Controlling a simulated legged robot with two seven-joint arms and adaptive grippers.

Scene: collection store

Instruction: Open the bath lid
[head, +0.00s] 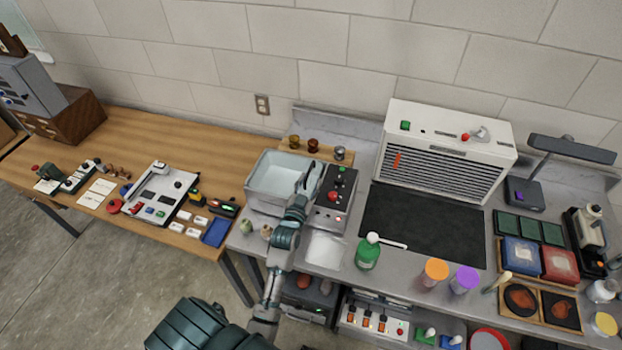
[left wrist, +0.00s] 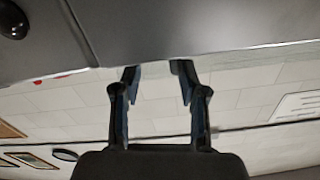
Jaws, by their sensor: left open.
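The bath (head: 250,192) is a pale grey box on the metal bench, left of a control panel (head: 336,197) with a red knob and small buttons. A pale, bluish surface (head: 281,172) shows within its rim; I cannot tell clearly whether this is the lid or the inside. My left gripper (head: 308,177) is at the bath's right side, beside the panel, and covers part of that edge. In the left wrist view my left gripper (left wrist: 156,72) is open, with nothing between its fingers; a grey surface (left wrist: 180,30) lies just beyond the tips. My right gripper is out of view.
Small brown jars (head: 312,146) stand behind the bath. A green bottle (head: 368,251) stands in front of the panel, near my left forearm. A white louvred unit (head: 443,150) stands behind a black mat (head: 420,222). A wooden table (head: 140,140) with small items adjoins at left.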

